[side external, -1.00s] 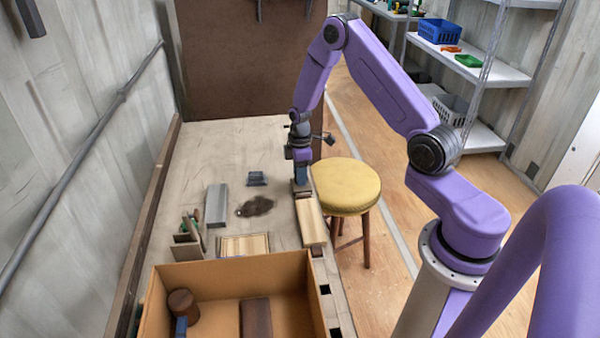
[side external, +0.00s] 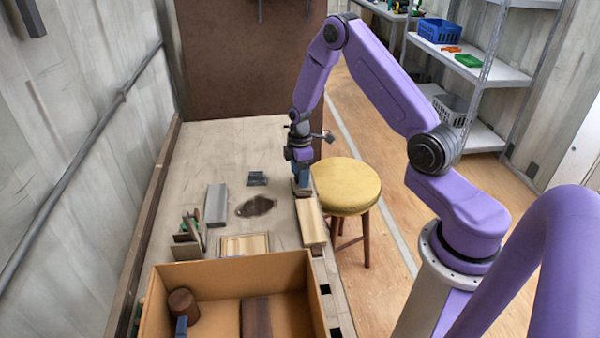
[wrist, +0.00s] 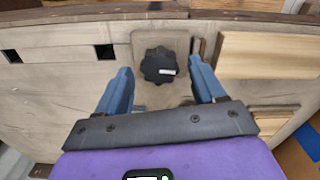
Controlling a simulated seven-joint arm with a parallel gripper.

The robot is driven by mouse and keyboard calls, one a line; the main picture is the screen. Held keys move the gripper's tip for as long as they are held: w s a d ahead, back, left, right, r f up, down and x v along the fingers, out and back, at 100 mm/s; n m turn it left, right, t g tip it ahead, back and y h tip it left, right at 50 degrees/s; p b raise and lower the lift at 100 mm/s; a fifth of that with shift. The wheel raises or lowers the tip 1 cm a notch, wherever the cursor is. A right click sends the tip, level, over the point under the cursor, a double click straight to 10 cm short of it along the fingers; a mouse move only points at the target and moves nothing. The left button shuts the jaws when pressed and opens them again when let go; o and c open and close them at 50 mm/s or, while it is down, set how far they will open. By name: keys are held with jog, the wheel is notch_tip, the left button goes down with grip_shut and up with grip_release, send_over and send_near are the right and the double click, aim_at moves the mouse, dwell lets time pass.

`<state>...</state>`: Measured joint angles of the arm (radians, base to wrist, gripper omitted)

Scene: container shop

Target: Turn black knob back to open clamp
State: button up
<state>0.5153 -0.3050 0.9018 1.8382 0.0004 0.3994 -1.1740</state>
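The black knob (wrist: 158,66) shows in the wrist view. It is a lobed knob with a small white mark, set on a wooden block (wrist: 160,42) near the table's edge. My gripper (wrist: 160,68) is open, with its two blue fingers apart on either side of the knob in this view. I cannot tell whether either finger touches it. In the side external view my gripper (side external: 302,188) points down over the right edge of the table and hides the knob. The clamp's jaws cannot be made out.
A pale wood block (side external: 311,222) lies right beside the gripper. A grey bar (side external: 216,204), a dark oval patch (side external: 256,206) and a small dark blue object (side external: 257,178) are on the table. A cardboard box (side external: 230,271) stands in front. A yellow stool (side external: 346,185) stands close at right.

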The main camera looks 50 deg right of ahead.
notch_tip(320, 180, up, 17)
jog(key=shift+r, duration=0.2)
dwell(0.6)
jog(key=s+a+r, duration=0.2)
jog(key=s+a, duration=0.3)
jog(key=a, duration=0.3)
jog(key=s+a+r, duration=0.2)
jog(key=s+a, duration=0.4)
jog(key=a, duration=0.2)
jog(key=s+a, duration=0.2)
jog(key=s, duration=0.8)
jog(key=s+a+r+n, duration=0.1)
jog(key=s, duration=1)
jog(key=shift+a+r+n, duration=0.15)
jog(key=shift+a+n, duration=0.15)
jog(key=shift+a, duration=0.05)
